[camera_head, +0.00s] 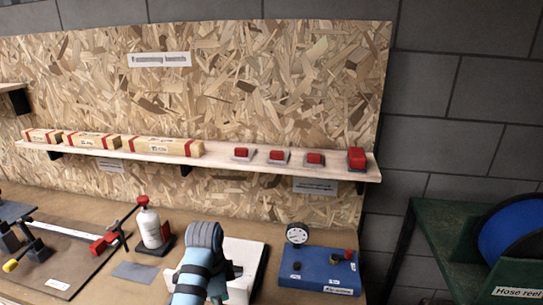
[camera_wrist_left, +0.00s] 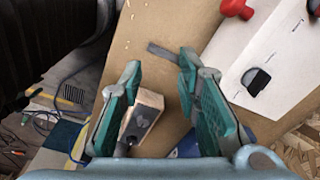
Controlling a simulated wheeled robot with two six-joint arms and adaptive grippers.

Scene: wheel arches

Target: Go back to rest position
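My left gripper (camera_wrist_left: 160,95) shows in the left wrist view with its two teal fingers spread apart. A pale wooden block (camera_wrist_left: 146,112) with a dark mark on its end lies between the fingers, close to the left one. A clear gap separates it from the right finger. In the head view, a blue arm link of mine with dark bands reaches in from the bottom middle; its fingertips are hidden there. My right gripper is not in view.
A white panel (camera_head: 240,256) stands beside the arm, with a blue gauge box (camera_head: 318,272) to its right. A red-and-white bottle (camera_head: 150,226) stands to the left. The shelf (camera_head: 215,157) above holds wooden blocks and red-topped pieces. A green hose-reel stand (camera_head: 440,235) is at right.

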